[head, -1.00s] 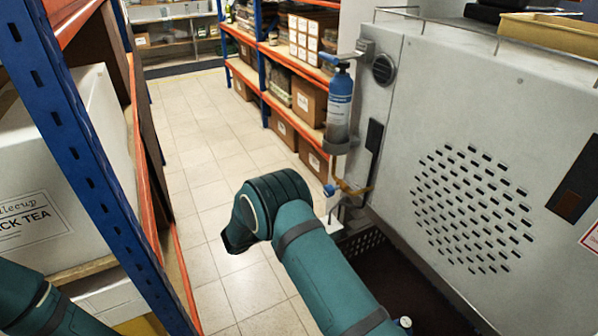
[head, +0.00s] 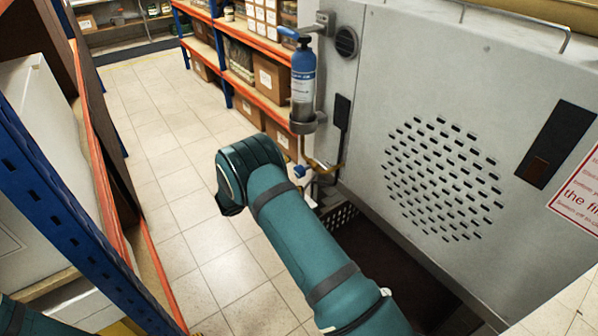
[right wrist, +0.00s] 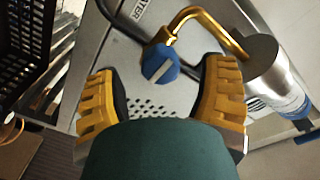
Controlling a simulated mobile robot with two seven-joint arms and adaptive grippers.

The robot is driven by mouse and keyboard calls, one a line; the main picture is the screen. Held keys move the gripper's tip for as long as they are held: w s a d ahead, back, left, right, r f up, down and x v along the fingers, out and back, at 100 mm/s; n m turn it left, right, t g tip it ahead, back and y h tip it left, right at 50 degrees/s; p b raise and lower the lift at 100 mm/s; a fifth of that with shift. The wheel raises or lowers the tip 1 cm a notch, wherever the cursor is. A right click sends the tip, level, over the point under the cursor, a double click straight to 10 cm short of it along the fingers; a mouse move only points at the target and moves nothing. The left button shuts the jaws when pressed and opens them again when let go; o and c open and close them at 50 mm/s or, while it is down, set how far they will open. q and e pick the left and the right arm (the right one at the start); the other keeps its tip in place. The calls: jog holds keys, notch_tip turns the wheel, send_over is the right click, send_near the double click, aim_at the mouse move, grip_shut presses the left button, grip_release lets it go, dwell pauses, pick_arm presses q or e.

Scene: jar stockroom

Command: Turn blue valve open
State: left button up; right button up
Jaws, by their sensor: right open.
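The blue valve (head: 299,171) is a small round knob at the end of a brass pipe, below a blue-topped cylinder on the grey cabinet. I see no clear contact; the valve appears just beyond the fingertips. In the head view the right arm's bend hides these fingers. My left gripper is out of view.
The blue-topped cylinder (head: 303,85) stands in a bracket above the valve. The grey cabinet (head: 455,100) with a perforated vent fills the right. A blue and orange shelf rack (head: 60,190) is close on the left. The tiled floor (head: 150,130) between is clear.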

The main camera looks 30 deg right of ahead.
jog(key=shift+d, duration=1.35)
jog(key=shift+o, duration=0.2)
jog(key=c, duration=1.2)
jog(key=shift+c, duration=0.3)
